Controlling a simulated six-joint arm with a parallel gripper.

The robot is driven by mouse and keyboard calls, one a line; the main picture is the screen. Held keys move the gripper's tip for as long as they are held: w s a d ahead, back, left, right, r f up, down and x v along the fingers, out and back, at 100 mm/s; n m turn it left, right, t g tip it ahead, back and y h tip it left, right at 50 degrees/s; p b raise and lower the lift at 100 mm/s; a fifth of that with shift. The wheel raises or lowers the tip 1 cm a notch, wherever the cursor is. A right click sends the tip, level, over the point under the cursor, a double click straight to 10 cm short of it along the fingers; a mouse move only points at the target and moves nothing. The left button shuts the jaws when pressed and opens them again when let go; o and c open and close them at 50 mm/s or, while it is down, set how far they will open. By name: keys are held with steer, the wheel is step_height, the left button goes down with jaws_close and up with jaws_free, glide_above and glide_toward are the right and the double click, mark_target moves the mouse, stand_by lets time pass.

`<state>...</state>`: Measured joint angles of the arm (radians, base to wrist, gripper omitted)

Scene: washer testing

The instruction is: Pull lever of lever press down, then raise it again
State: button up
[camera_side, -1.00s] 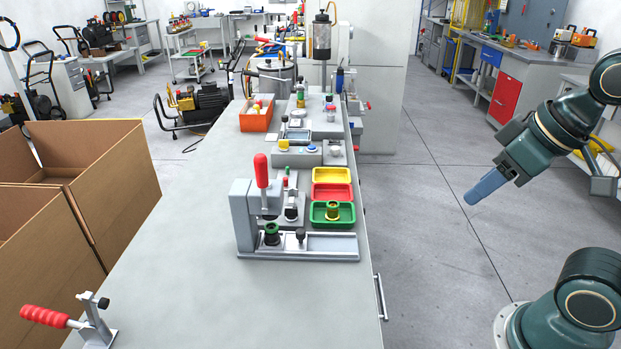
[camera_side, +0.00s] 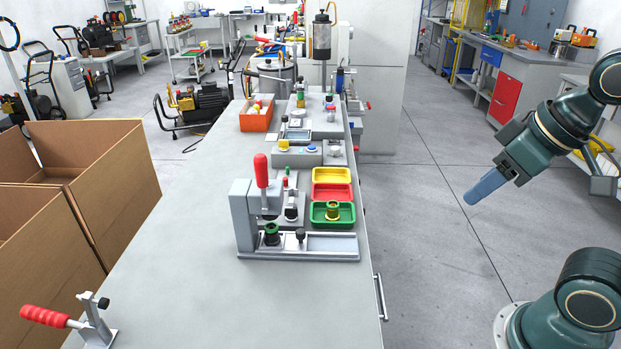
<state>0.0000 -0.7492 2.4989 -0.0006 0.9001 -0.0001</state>
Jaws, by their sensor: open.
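The lever press (camera_side: 245,217) stands on the grey workbench, near the middle of the view. Its red-handled lever (camera_side: 261,171) points up, nearly upright. A dark and green round part (camera_side: 272,235) sits on the press base below the head. My gripper (camera_side: 471,199) is at the right, over the floor beyond the bench's right edge, well apart from the press. It is open and no object shows in it. Its fingers look like one blue block from this side.
A red-handled clamp (camera_side: 97,325) is at the bench's front left. Cardboard boxes (camera_side: 110,185) stand left of the bench. The front bench surface (camera_side: 240,310) is mostly clear.

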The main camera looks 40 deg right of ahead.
steer(key=w+a+r+n+y, duration=0.1)
steer(key=w+a+r+n, duration=0.2)
steer(key=w+r, duration=0.35)
steer(key=n+g+y, duration=0.3)
steer(key=n, duration=0.5)
glide_above(258, 171)
steer(key=s+d, duration=0.2)
steer(key=d, duration=0.3)
step_height(258, 171, down, 3)
steer(key=shift+r, duration=0.2)
steer(key=shift+f, duration=0.15)
steer(key=x, duration=1.3)
steer(key=shift+f, duration=0.3)
jaws_close()
